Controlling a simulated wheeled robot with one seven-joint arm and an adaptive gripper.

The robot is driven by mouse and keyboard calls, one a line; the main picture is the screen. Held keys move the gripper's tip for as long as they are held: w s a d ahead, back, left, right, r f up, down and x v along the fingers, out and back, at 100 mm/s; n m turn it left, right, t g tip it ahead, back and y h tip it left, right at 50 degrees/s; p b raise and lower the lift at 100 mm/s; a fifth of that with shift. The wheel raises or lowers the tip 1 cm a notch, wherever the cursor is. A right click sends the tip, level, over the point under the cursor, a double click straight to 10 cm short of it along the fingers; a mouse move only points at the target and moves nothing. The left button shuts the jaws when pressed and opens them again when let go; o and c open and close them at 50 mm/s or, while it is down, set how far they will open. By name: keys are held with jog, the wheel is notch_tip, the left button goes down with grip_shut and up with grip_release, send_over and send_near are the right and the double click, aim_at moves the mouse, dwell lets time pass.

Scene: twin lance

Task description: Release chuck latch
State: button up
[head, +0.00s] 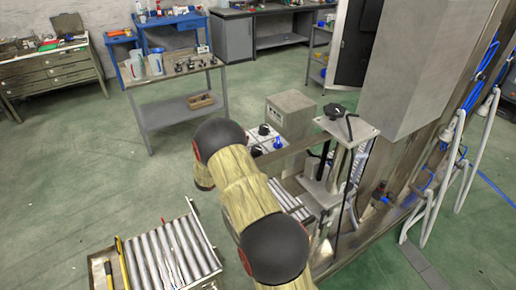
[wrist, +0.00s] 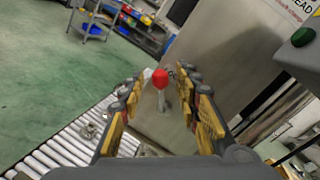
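In the wrist view my gripper (wrist: 162,120) is open, with its yellow-padded fingers spread to either side. A red ball-shaped knob (wrist: 160,77) on a short pale metal stem stands between the fingers in the picture, ahead of them against a grey panel (wrist: 210,50). I cannot tell whether this knob is the chuck latch. No finger is seen touching the knob. In the head view my arm reaches toward the machine, and my gripper cannot be made out there. A black knob (head: 334,110) sits on top of the machine's metal stand.
A roller conveyor (wrist: 65,150) runs at the lower left of the wrist view; a roller tray (head: 165,258) shows in the head view. A large grey box-shaped housing (head: 405,70) hangs at the right. A green button (wrist: 302,37) is at upper right. Open green floor (head: 80,160) lies left.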

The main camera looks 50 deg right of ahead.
jog(key=shift+c, duration=0.4)
jog(key=c, duration=0.8)
jog(key=shift+s+a+f+m+g+h+b, duration=0.1)
jog(key=shift+s+a+m+g+h+b, duration=0.65)
jog(key=shift+m, duration=1.85)
jog(key=shift+s+d+f+m+g+y+b, duration=0.15)
jog(key=shift+s+m+g+b, duration=0.25)
jog(key=shift+s+m+b, duration=1.55)
jog(key=shift+a+m+g+h+b, duration=0.35)
jog(key=shift+m+g+b, duration=0.25)
jog(key=shift+m, duration=2.65)
